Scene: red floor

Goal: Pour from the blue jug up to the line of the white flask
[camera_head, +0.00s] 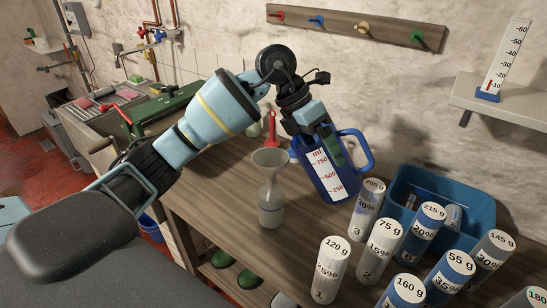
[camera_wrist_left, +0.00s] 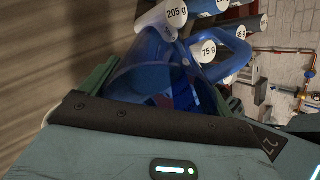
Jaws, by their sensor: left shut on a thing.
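The blue jug (camera_head: 347,178) has a white ml scale and a loop handle on its right; it is tilted slightly in the head view. My left gripper (camera_head: 326,140) is shut on the jug's upper part. Whether its base touches the bench is unclear. In the left wrist view the jug (camera_wrist_left: 150,68) shows its open mouth and handle between the fingers. The white flask (camera_head: 271,190), translucent with a funnel-shaped top, stands upright on the bench just left of the jug, apart from it. My right gripper is not in view.
Several labelled cylinders, such as the 120 g one (camera_head: 331,262), stand on the wooden bench (camera_head: 285,262) at the front right. A blue crate (camera_head: 468,203) is behind them. A peg rail (camera_head: 350,27) hangs on the wall. Bare bench lies in front of the flask.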

